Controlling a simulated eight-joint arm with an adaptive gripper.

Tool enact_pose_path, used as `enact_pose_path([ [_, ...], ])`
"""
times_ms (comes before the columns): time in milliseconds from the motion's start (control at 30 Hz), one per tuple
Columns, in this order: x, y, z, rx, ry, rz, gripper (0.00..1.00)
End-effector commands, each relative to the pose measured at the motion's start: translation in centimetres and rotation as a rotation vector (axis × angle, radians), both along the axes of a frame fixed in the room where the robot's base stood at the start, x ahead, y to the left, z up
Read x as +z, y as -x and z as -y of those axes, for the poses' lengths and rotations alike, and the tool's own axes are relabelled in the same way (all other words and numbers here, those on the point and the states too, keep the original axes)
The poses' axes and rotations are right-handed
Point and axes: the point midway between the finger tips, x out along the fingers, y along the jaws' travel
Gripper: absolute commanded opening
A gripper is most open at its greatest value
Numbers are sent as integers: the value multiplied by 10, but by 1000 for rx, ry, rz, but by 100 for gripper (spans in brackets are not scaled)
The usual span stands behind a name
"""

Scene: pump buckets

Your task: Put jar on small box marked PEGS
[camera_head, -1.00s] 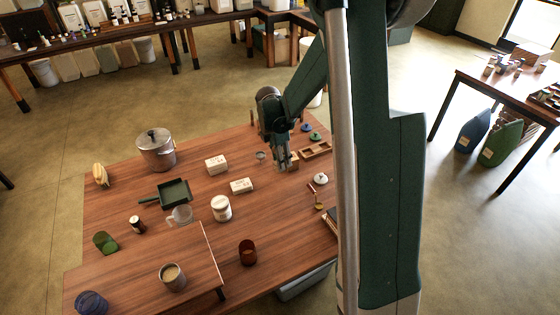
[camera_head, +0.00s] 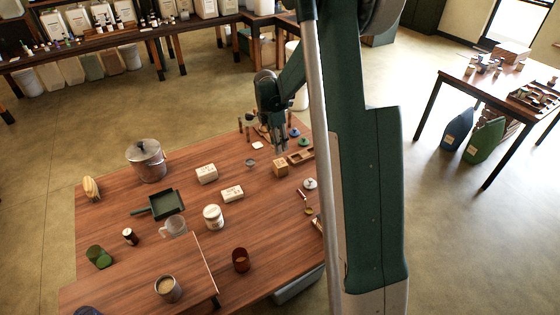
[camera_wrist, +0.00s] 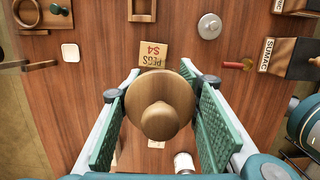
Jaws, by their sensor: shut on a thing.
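My gripper (camera_head: 279,148) is above the back right of the table, shut on a round brown wooden jar (camera_wrist: 160,105) with a knobbed top. In the wrist view the jar sits between the two green finger pads. In the head view I cannot make it out clearly. The small wooden box marked PEGS (camera_wrist: 152,55) stands on the table, just beyond the jar in the wrist view and partly overlapped by it. In the head view the box (camera_head: 280,168) shows just below the gripper, apart from it. Nothing is seen on its visible top.
A small wooden tray (camera_head: 301,156) and a round metal lid (camera_head: 310,184) lie near the box. A white tile (camera_wrist: 70,52) and a dark SUMAC box (camera_wrist: 290,58) flank it. A white jar (camera_head: 213,217), white boxes and a pot (camera_head: 147,160) stand farther left.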

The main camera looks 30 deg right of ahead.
Motion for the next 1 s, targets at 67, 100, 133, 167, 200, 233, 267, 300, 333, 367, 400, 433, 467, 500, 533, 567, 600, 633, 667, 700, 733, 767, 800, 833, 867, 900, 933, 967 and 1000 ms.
enact_pose_path([
  [67,10,-8,12,-11,0,0,17],
  [100,13,-11,17,-15,0,0,17],
  [133,15,-13,19,-18,0,0,17],
  [167,16,-14,22,-20,0,0,17],
  [200,17,-16,24,-22,0,0,17],
  [233,17,-16,25,-22,0,0,17],
  [267,17,-17,26,-23,0,-1,17],
  [300,17,-17,26,-23,0,-1,17],
  [333,17,-17,26,-23,0,-1,17],
  [367,17,-17,26,-23,0,-1,17],
  [400,17,-17,26,-23,0,-1,17],
  [433,17,-17,26,-23,0,-1,17],
  [467,17,-17,26,-23,0,0,17],
  [500,17,-17,26,-23,0,-1,17],
  [533,17,-17,26,-23,0,-1,17],
  [567,16,-17,26,-23,0,0,17],
  [600,16,-17,26,-23,0,0,17],
  [633,15,-17,26,-23,0,0,17],
  [667,14,-17,26,-23,0,0,17],
  [700,11,-17,26,-23,0,0,17],
  [733,9,-17,26,-23,0,0,17],
  [767,6,-17,26,-23,0,0,17],
  [800,1,-17,26,-23,0,0,17],
  [833,-2,-17,25,-23,0,0,17],
  [867,-6,-17,26,-23,0,0,17],
  [900,-12,-17,26,-23,0,0,17],
  [933,-17,-17,26,-23,0,0,17],
  [967,-21,-17,26,-23,0,0,17],
  [1000,-26,-17,26,-23,0,0,17],
])
